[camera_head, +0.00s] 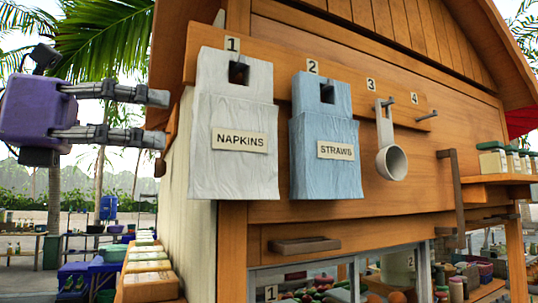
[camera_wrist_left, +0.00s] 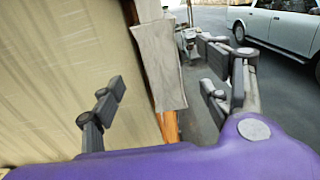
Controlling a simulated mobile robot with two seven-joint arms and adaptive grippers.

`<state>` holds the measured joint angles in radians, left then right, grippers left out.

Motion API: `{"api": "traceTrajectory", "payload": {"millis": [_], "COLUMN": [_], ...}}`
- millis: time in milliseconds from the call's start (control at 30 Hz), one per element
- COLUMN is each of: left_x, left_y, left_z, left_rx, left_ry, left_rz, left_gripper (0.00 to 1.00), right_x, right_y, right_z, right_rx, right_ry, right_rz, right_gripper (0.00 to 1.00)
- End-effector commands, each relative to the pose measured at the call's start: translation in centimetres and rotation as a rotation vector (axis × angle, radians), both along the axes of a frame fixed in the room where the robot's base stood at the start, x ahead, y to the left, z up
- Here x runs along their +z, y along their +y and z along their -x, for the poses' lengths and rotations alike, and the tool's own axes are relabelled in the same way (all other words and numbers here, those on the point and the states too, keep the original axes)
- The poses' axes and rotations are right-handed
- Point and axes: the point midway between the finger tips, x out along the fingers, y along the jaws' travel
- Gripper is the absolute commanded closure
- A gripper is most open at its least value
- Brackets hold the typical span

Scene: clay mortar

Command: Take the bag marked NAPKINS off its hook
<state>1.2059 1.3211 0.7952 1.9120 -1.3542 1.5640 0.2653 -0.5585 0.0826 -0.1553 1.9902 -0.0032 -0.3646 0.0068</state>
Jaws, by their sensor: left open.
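The white bag marked NAPKINS (camera_head: 232,165) hangs at number 1 on the wooden wall, with a square opening near its top. My left gripper (camera_head: 165,119) is to the left of the bag, open and empty, with its fingers pointing right toward the bag's side. The fingers look apart from the bag. In the left wrist view the gripper (camera_wrist_left: 163,88) has its fingers spread, and a pale grey panel, apparently the bag's side (camera_wrist_left: 158,65), shows between them farther off. The hook itself is mostly hidden by the bag. My right gripper is in neither view.
A blue bag marked STRAWS (camera_head: 325,178) hangs close right of the white bag. A white ladle (camera_head: 391,162) hangs at hook 3; hook 4 (camera_head: 427,116) is bare. A small wooden ledge (camera_head: 305,245) is below the bags. Open air lies left of the stall.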

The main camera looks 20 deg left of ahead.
Motion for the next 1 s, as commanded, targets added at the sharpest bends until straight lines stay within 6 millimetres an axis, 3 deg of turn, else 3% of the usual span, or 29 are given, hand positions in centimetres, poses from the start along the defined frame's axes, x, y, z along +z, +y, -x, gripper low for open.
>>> {"api": "traceTrajectory", "payload": {"millis": [133, 333, 700, 1000], "left_x": [0.3, 0.4, 0.0, -0.2], "left_y": [0.0, -1.4, -4.6, -4.9], "left_z": [0.1, -1.4, -5.0, -5.6], "left_rx": [0.011, 0.010, 0.008, 0.010], "left_ry": [-0.007, -0.010, -0.010, -0.007], "left_rz": [-0.004, -0.005, -0.003, -0.004], "left_gripper": [0.30, 0.30, 0.30, 0.30], "right_x": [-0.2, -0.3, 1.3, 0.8], "right_y": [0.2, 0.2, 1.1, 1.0], "right_z": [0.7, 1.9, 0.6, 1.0], "right_rx": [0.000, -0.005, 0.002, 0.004], "right_ry": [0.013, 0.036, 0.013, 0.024], "right_rz": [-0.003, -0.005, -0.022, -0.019], "right_gripper": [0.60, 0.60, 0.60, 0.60]}}
